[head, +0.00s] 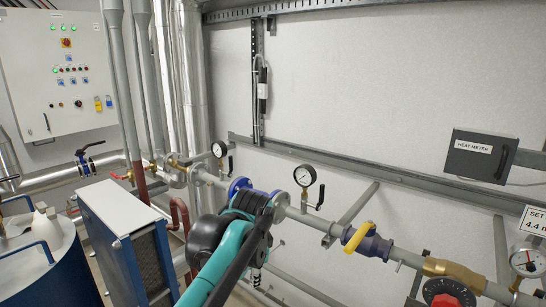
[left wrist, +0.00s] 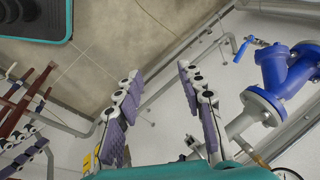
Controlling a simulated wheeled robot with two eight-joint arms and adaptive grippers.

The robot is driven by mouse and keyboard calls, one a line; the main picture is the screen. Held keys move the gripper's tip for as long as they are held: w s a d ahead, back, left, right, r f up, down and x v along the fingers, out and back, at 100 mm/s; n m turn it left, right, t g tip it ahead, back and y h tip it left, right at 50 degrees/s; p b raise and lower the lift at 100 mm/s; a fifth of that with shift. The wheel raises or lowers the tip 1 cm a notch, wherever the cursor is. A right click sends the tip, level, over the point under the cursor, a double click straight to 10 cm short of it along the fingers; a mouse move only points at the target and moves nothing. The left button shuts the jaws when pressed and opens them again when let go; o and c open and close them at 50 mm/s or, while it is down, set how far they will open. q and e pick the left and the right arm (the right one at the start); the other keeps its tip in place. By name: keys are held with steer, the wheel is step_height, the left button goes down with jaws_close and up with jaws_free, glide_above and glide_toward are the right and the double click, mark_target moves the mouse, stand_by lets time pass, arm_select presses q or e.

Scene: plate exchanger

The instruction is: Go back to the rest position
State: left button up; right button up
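My left arm reaches up from the bottom middle of the head view, in front of the pipe run. Its dark wrist end covers part of the pipe beside a blue flanged fitting (head: 239,187); I cannot tell if they touch. In the left wrist view my left gripper (left wrist: 160,72) has its two padded fingers well apart, with nothing between them. Bare floor shows beyond the fingers. A blue flanged fitting (left wrist: 284,75) lies to the right of the fingers, apart from them.
Pressure gauges (head: 305,176) and a yellow-handled valve (head: 359,237) line the pipe to the right. A plate heat exchanger (head: 124,232) and a blue tank (head: 45,265) stand on the left. A control cabinet (head: 60,70) and a heat meter (head: 480,157) hang on the walls.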

arm_select(q)
steer(key=s+a+f+n+t+b, duration=0.1)
steer(key=s+a+f+n+b, duration=0.3)
steer(key=f, duration=0.6)
steer(key=s+a+f+n+t+b, duration=0.1)
steer(key=s+a+f+n+b, duration=0.3)
steer(key=s+f, duration=0.5)
steer(key=s+a+f+n+t+b, duration=0.1)
steer(key=s+a+f+n+b, duration=0.3)
steer(key=f, duration=0.8)
steer(key=s+b, duration=0.2)
steer(key=b, duration=0.1)
steer(key=shift+s+f+h, duration=0.2)
steer(key=shift+f+h, duration=0.15)
steer(key=shift+h, duration=0.05)
arm_select(e)
step_height(320, 180, down, 17)
arm_select(q)
steer(key=shift+o, duration=0.4)
arm_select(e)
steer(key=shift+f, duration=0.1)
